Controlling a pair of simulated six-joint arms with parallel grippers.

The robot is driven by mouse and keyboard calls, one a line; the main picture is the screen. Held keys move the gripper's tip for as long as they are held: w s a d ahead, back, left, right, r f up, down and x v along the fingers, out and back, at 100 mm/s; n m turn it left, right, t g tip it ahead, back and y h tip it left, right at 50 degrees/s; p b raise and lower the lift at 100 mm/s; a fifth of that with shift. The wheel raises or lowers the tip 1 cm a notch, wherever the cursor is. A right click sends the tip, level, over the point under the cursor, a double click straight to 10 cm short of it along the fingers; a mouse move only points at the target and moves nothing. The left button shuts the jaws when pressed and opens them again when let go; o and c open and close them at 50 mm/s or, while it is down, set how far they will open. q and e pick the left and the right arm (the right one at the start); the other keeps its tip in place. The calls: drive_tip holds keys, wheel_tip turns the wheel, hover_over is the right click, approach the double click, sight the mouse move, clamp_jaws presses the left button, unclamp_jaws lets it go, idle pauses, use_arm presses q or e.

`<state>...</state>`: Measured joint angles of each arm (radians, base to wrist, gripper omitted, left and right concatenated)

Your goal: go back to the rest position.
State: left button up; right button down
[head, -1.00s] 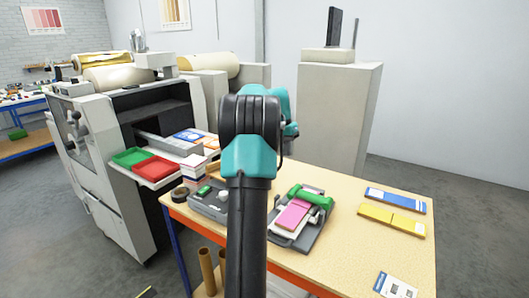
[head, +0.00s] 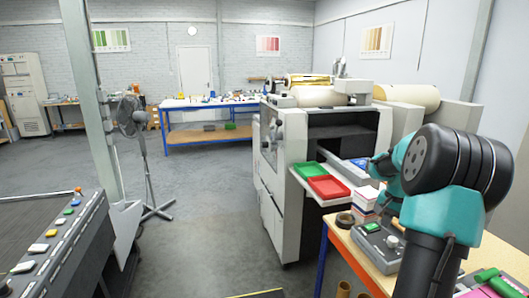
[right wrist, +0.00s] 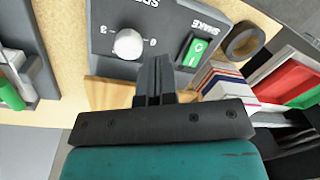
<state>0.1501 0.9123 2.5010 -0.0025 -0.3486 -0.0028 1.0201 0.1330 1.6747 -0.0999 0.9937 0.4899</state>
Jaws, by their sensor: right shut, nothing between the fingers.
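My right gripper (right wrist: 154,68) shows in the right wrist view with its two dark fingers together and nothing between them. It hangs over the near edge of a grey control box (right wrist: 105,25) that has a white knob (right wrist: 128,44) and a green switch (right wrist: 193,50). In the head view my right arm stands at the right and hides most of the gripper. The same control box (head: 372,246) is partly behind the arm there. My left arm and gripper are not in view.
The wooden table (head: 345,243) holds a black tape roll (head: 345,219) and a card stack (head: 362,202). Green (head: 315,173) and red (head: 329,187) trays sit by the large grey machine (head: 283,205). A fan (head: 140,130) and a button console (head: 65,235) stand left. The floor between is clear.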

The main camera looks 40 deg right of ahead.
drive_tip(key=w+a+f+n+t+y, duration=0.1)
drive_tip(key=w+a+f+n, duration=0.3)
drive_tip(key=w+a+f, duration=0.75)
drive_tip(key=w+a+f+n+y, duration=0.1)
drive_tip(key=w+a+f+n, duration=0.2)
drive_tip(key=w+a+f, duration=0.85)
drive_tip(key=s+a+f+n, duration=0.1)
drive_tip(key=a+f, duration=0.2)
drive_tip(key=a, duration=0.3)
drive_tip(key=s+a+f+n+y, duration=0.1)
drive_tip(key=a+f+n, duration=0.15)
drive_tip(key=a, duration=0.35)
drive_tip(key=s+a+f+n, duration=0.1)
drive_tip(key=a+f, duration=0.2)
drive_tip(key=a, duration=0.4)
drive_tip(key=s+a+f+n, duration=0.2)
drive_tip(key=s+a+f, duration=0.1)
drive_tip(key=a, duration=0.3)
drive_tip(key=s+a+f+n+g, duration=0.1)
drive_tip(key=s+a+f+n, duration=0.1)
drive_tip(key=a, duration=0.5)
drive_tip(key=shift+s+f+y, duration=0.4)
drive_tip(key=shift+s+f, duration=0.35)
drive_tip(key=shift+s, duration=0.15)
